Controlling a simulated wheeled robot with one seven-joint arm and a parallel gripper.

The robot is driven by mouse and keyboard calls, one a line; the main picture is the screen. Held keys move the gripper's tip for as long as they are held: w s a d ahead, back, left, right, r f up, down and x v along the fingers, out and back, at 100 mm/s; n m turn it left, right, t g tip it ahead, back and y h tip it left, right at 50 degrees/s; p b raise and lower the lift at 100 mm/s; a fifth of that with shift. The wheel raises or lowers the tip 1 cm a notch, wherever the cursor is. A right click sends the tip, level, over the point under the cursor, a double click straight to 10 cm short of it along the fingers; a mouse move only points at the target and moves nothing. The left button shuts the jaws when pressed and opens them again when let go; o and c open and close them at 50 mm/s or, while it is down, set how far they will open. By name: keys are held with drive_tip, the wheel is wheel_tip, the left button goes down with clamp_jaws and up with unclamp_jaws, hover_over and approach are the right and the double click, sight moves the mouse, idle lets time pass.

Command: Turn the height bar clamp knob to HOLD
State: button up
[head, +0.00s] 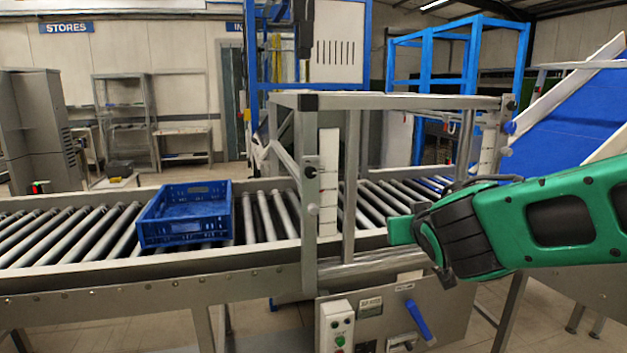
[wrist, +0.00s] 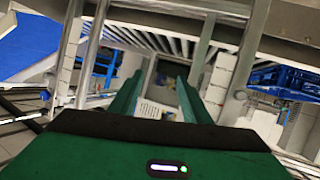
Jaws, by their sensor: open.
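The grey height bar frame (head: 400,101) stands over the roller conveyor, with a white scale strip (head: 328,180) on its near post. A similar dark part (head: 509,103) is on the far right post. My gripper (head: 400,230) is to the right of the near post, apart from the knob. In the wrist view my gripper (wrist: 157,95) has its two green fingers spread with nothing between them.
A blue crate (head: 147,227) sits on the rollers left of the frame. Below the conveyor are a control box (head: 337,312) with buttons and a panel with a blue lever (head: 418,320). A blue sloping chute (head: 575,120) is at right.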

sight(312, 174)
drive_tip(key=a+r+n+t+y, duration=0.2)
drive_tip(key=a+r+y, duration=0.15)
drive_tip(key=a, duration=0.55)
drive_tip(key=a+r+n+t+y, duration=0.15)
drive_tip(key=a+r, duration=0.25)
drive_tip(key=a, duration=0.5)
drive_tip(key=shift+n+y, duration=0.25)
drive_tip(key=shift+y, duration=0.15)
drive_tip(key=x, duration=1)
drive_tip(key=shift+a+f, duration=0.15)
drive_tip(key=shift+f, duration=0.05)
drive_tip(key=c, duration=1)
